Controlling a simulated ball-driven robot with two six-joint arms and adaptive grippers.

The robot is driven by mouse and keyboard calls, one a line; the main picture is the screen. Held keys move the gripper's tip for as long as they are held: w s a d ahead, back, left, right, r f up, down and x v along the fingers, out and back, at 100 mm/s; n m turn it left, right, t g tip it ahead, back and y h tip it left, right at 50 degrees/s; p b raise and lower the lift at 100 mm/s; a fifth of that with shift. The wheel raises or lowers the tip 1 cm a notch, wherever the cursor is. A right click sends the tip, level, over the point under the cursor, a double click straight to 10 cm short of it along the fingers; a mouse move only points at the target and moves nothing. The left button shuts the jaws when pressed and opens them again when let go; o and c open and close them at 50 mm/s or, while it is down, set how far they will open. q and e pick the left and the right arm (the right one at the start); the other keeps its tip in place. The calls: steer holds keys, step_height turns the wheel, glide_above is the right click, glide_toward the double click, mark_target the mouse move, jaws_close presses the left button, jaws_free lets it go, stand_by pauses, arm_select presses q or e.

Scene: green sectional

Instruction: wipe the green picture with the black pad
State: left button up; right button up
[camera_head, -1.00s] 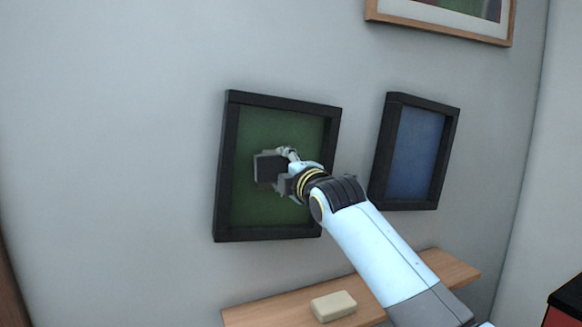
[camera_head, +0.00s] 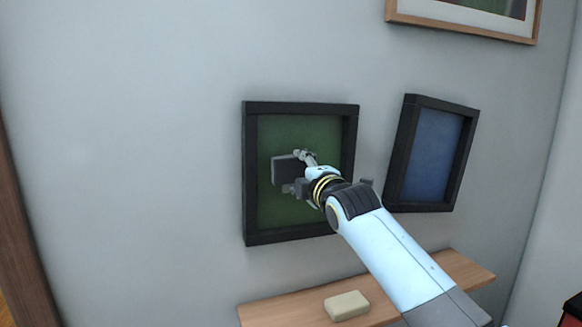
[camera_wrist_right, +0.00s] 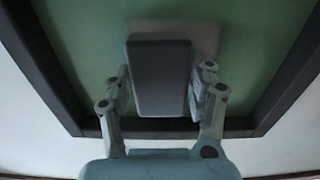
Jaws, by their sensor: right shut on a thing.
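The green picture (camera_head: 288,215) hangs on the wall in a black frame, left of centre in the head view. It also fills the upper part of the right wrist view (camera_wrist_right: 85,35). My right gripper (camera_head: 297,172) is in front of the picture's middle. It is shut on the black pad (camera_head: 285,171), which shows between the fingers in the right wrist view (camera_wrist_right: 160,78). The pad is at or close to the green surface; I cannot tell whether it touches. My left gripper is not in view.
A blue picture (camera_head: 434,155) in a black frame hangs to the right. A wooden shelf (camera_head: 275,312) below carries a pale block (camera_head: 346,306). A wood-framed picture (camera_head: 460,22) hangs at the upper right. The wall to the left is bare.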

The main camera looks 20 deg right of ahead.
mark_target(285, 180)
steer(key=shift+d+f, duration=1.65)
steer(key=shift+d, duration=0.5)
steer(key=shift+w+a+r+p, duration=0.15)
steer(key=shift+a+r, duration=0.1)
steer(key=shift+a, duration=1.1)
steer(key=shift+s+a+r+p, duration=0.1)
steer(key=shift+a+r, duration=0.15)
steer(key=shift+a, duration=1.05)
steer(key=shift+w+a+r+p, duration=0.15)
steer(key=shift+a+r, duration=0.1)
steer(key=shift+a, duration=1.1)
steer(key=shift+r+p, duration=0.1)
steer(key=shift+p, duration=0.2)
steer(key=d+f+p, duration=0.1)
steer(key=d+p, duration=0.2)
steer(key=d, duration=0.5)
steer(key=shift+s+f, duration=0.2)
steer(key=shift+s, duration=0.1)
